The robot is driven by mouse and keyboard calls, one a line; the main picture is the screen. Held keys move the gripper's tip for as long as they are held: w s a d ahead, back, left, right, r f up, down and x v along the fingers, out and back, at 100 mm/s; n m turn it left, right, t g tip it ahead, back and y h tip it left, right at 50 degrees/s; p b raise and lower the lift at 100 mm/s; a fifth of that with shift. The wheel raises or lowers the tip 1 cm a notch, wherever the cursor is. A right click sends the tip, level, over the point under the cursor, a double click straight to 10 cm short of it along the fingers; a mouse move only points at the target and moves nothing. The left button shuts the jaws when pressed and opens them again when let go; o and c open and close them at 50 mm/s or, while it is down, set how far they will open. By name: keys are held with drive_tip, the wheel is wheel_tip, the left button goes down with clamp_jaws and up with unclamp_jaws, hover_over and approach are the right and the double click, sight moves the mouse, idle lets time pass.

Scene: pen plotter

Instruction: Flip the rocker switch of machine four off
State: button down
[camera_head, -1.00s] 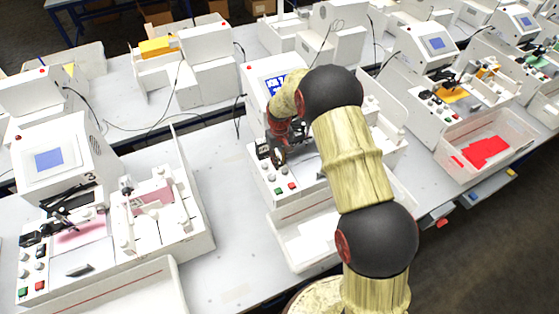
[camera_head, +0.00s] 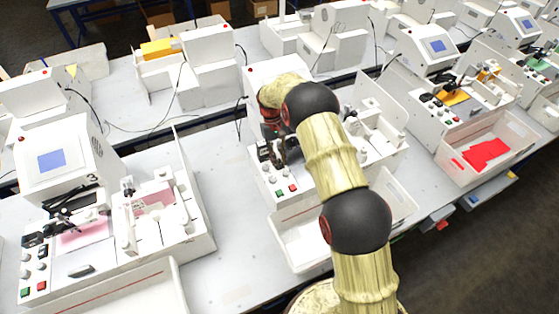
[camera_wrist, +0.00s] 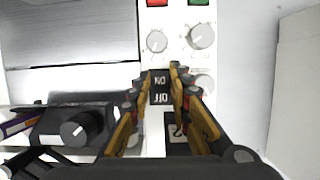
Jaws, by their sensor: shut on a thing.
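The machine under my arm (camera_head: 285,212) is a white plotter with red and green buttons and round knobs. Its number is not visible to me; the machine to its left bears a 3. The rocker switch (camera_wrist: 161,88) is black, with ON and OFF lettering that appears upside down in the wrist view. My gripper (camera_wrist: 162,72) has its two fingers closed in on either side of the switch, shut on it. In the head view my gripper (camera_head: 279,158) is at the panel's back left, and the arm hides the screen.
In the wrist view a red button (camera_wrist: 157,3), a green button (camera_wrist: 198,3) and white knobs (camera_wrist: 202,37) lie beyond the switch. A black dial (camera_wrist: 76,130) is at left. Machine three (camera_head: 50,165) stands left, with bare table between.

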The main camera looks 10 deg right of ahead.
drive_tip(key=c, duration=1.9)
unclamp_jaws()
drive_tip(key=v, duration=1.2)
